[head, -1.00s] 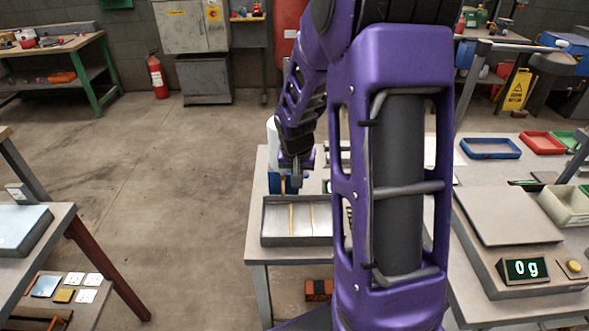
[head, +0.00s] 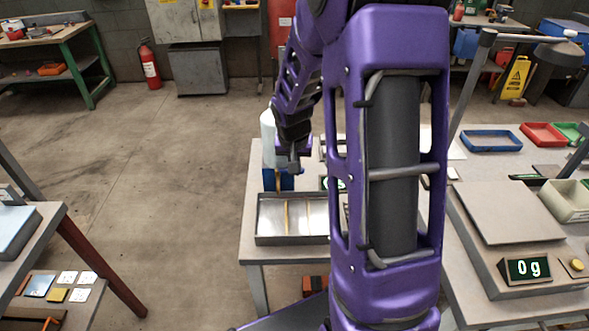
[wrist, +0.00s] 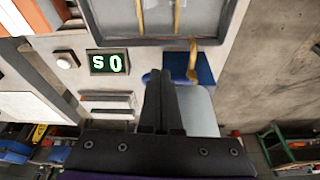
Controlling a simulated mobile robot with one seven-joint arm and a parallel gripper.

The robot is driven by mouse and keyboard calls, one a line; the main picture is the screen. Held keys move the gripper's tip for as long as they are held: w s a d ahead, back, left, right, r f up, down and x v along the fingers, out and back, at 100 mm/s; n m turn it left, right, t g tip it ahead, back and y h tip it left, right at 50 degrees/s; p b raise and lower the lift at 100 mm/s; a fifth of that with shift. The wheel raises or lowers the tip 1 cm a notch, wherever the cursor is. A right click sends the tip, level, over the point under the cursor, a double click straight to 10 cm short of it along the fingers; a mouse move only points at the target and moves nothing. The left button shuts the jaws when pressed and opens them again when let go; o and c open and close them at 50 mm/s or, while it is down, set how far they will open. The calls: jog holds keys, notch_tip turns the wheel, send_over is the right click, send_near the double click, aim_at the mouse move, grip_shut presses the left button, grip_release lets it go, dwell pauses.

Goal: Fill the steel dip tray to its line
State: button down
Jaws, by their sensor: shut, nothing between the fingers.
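The steel dip tray (head: 262,240) sits at the front of the middle table, with yellow strips across its shiny floor. A white tank (head: 268,127) rises behind the block. My gripper (wrist: 167,78) is shut and empty, close beside the blue block; it shows in the head view (head: 294,166) above and behind the tray. Contact is unclear.
A green-lit display (wrist: 108,62) and a round button (wrist: 65,60) stand near the tray. On the right table are a scale reading 0 g (head: 528,268), a blue tray (head: 490,148) and a red tray (head: 543,142). My arm hides the middle table's right part.

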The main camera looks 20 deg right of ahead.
jog(key=shift+w+d+f, duration=0.2)
jog(key=shift+w+d, duration=0.05)
jog(key=shift+w, duration=0.1)
jog(key=shift+r, duration=0.2)
jog(key=shift+d, duration=0.1)
